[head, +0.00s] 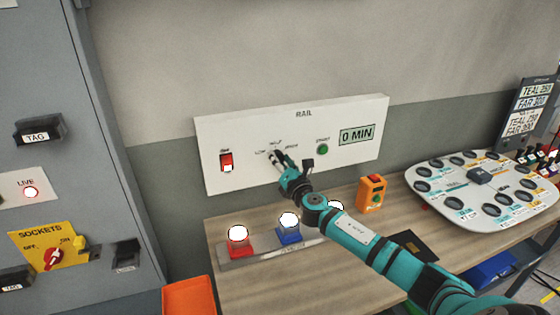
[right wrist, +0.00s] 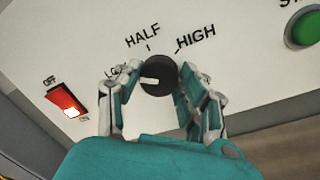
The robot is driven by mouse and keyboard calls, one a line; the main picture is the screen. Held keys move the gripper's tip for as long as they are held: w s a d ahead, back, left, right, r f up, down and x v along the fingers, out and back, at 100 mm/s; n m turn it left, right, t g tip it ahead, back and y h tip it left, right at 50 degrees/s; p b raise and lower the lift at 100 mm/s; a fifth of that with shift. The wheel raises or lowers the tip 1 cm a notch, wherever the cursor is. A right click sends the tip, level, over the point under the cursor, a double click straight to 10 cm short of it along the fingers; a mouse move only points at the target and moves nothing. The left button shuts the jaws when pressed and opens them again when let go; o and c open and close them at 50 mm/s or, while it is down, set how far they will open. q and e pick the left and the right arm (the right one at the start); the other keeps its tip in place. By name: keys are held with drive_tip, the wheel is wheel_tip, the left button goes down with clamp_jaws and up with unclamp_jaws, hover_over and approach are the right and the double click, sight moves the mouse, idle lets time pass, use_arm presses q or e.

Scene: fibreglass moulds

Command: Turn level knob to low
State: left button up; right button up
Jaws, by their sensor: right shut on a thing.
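The level knob (right wrist: 159,75) is a round black dial on the white RAIL panel (head: 345,112). In the right wrist view its white pointer mark faces left, on the side of the LOW label, which a finger partly covers. HALF (right wrist: 143,36) and HIGH (right wrist: 196,38) are readable above and to the upper right. My right gripper (head: 279,160) is at the panel, with its two fingers on either side of the knob, shut on it; it also shows in the right wrist view (right wrist: 158,88). In the head view the gripper mostly hides the knob. My left gripper is out of view.
The panel also holds a red OFF/ON switch (head: 226,161), a green button (head: 322,149) and a "0 MIN" display (head: 357,135). A grey cabinet (head: 60,100) stands left.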

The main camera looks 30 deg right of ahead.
drive_tip(key=shift+f, duration=0.2)
drive_tip(key=o, duration=1.2)
drive_tip(key=shift+r, duration=0.1)
drive_tip(key=v, duration=1.2)
